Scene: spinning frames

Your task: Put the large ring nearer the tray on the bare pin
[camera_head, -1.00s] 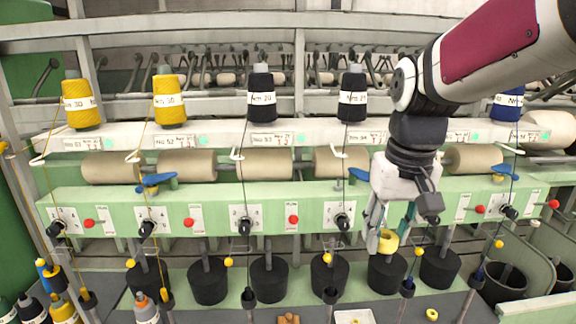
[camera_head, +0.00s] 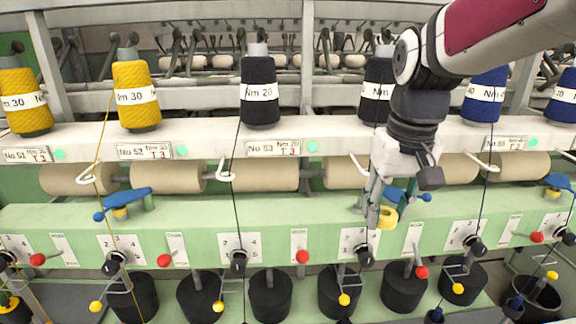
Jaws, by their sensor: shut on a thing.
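My gripper (camera_head: 378,212) is shut on a yellow ring (camera_head: 388,217), in front of the green rail (camera_head: 270,220). The ring hangs at the fingertips, tilted toward the camera. Right behind the gripper is a blue bracket (camera_head: 408,194), partly hidden by the fingers; I cannot tell whether its pin is bare. Another blue bracket (camera_head: 128,197) at the left has a yellow ring part (camera_head: 120,212) and a green pin beside it. A third blue bracket (camera_head: 558,181) with a yellow part stands at the far right. The tray is out of view.
Yarn cones in yellow (camera_head: 136,92), black (camera_head: 260,92) and blue (camera_head: 485,92) stand on the white shelf above. Cream rollers (camera_head: 270,172) lie beneath it. Thin threads run down in front of the rail. Red knobs (camera_head: 302,257) and black levers stick out of the rail's face.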

